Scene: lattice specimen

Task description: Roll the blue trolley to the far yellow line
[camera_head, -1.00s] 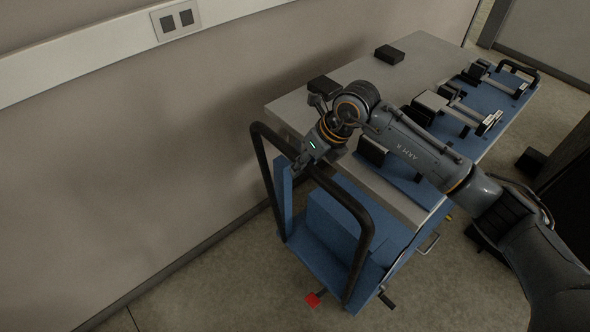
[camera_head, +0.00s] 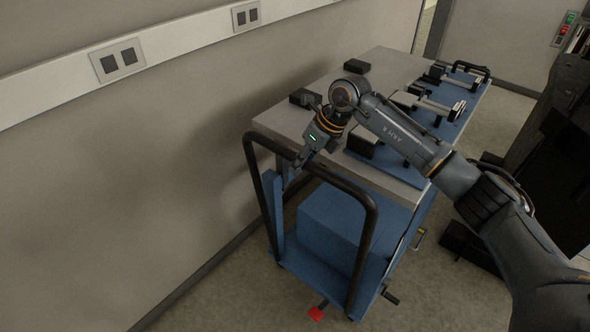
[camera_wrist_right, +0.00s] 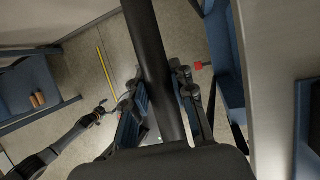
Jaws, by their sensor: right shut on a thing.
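The blue trolley carries a blue box (camera_head: 335,222) on its low deck (camera_head: 312,268) and has a black tubular push handle (camera_head: 366,235) at its near end. A grey top (camera_head: 275,122) with blue trays stands over or directly behind it; I cannot tell which. My right gripper (camera_head: 296,172) is shut on the handle's top bar. In the right wrist view the bar (camera_wrist_right: 150,50) runs between the fingers (camera_wrist_right: 165,115). A yellow line (camera_wrist_right: 106,76) shows on the floor there. A dark jointed arm (camera_wrist_right: 72,138), apparently my left, is at lower left; its jaws are unclear.
A wall with a pale rail (camera_head: 185,40) runs along the left, close to the trolley. A red pedal (camera_head: 317,313) sticks out near the floor. Dark furniture (camera_head: 550,150) stands at right. A blue shelf (camera_wrist_right: 35,90) shows in the right wrist view.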

